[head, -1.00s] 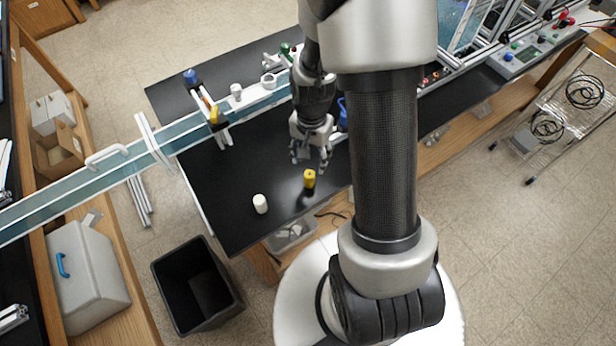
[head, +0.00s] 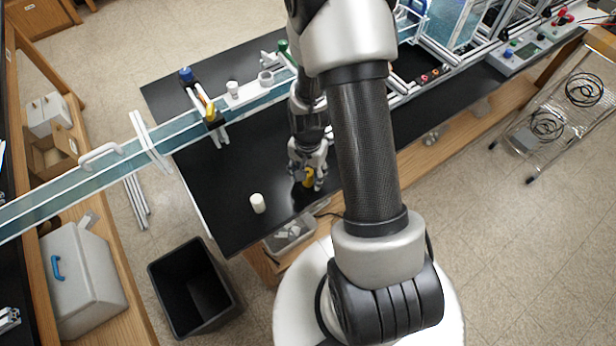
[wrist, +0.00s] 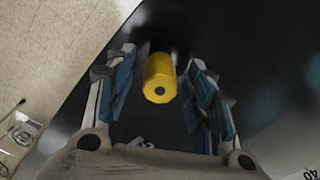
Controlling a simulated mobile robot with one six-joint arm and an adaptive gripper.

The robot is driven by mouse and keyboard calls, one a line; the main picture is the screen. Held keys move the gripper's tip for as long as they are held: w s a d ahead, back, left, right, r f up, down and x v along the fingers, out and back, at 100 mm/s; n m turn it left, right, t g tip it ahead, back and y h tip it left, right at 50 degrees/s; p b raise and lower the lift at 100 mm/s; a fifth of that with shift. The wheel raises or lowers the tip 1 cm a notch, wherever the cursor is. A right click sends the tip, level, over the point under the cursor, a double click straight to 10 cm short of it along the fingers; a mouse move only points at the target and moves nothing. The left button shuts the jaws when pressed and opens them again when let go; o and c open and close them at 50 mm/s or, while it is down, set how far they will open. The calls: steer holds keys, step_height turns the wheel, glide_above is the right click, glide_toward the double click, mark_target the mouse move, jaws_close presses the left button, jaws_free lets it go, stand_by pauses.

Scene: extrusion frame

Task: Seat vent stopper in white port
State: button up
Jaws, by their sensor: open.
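A yellow cylindrical stopper (head: 308,178) stands on the black table, partly hidden by my fingers in the head view. In the wrist view the yellow stopper (wrist: 160,78) shows a dark round spot on its end. My gripper (head: 307,172) is open around it, with one finger on each side in the wrist view (wrist: 162,85) and gaps between. A white cylinder (head: 257,203) stands apart to the left.
The teal rail (head: 180,126) crosses the table's back. The table (head: 215,185) is clear around the white cylinder. A black bin (head: 195,288) stands below.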

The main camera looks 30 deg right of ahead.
steer(key=shift+c, duration=0.5)
steer(key=c, duration=1)
